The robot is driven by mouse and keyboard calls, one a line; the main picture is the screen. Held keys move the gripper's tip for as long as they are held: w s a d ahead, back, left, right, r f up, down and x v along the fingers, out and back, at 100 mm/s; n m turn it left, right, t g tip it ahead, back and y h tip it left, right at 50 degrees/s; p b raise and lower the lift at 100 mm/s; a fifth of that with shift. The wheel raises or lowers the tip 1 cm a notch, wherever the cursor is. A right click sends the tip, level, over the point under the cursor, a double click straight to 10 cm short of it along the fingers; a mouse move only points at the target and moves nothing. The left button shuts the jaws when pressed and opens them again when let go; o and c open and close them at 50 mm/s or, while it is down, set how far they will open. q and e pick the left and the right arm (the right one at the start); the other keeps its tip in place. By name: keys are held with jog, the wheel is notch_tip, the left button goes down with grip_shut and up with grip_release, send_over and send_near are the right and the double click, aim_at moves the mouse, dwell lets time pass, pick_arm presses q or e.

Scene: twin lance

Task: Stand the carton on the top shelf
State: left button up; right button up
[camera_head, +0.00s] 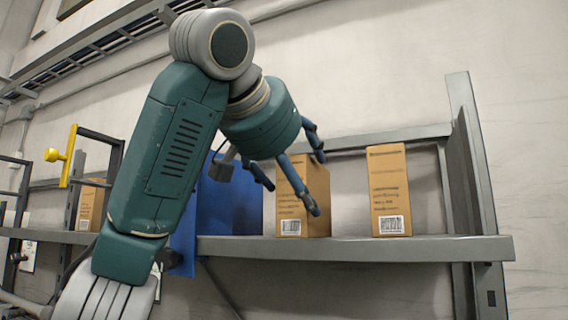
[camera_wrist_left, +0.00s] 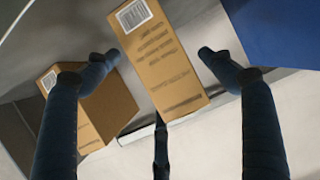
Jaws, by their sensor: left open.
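A brown carton (camera_head: 290,213) with a barcode stands upright on the grey shelf (camera_head: 355,249), beside a blue panel-like thing. My left gripper (camera_head: 302,185) is open in front of it, with fingers spread on either side. In the left wrist view the carton (camera_wrist_left: 165,65) lies between the open fingertips (camera_wrist_left: 157,57); I cannot tell whether any finger touches it. A second, similar carton (camera_head: 388,185) stands upright further right on the shelf, apart from the first. It shows at left in the left wrist view (camera_wrist_left: 108,108), partly behind a finger. My right gripper is not in view.
The blue thing (camera_head: 235,208) stands just left of the first carton and is close to a finger in the left wrist view (camera_wrist_left: 285,30). A grey upright (camera_head: 470,160) bounds the shelf's right end. Another carton (camera_head: 90,205) and a yellow part (camera_head: 68,157) are at far left.

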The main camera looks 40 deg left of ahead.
pick_arm(q)
jog(key=b+v, duration=0.2)
jog(key=v, duration=0.7)
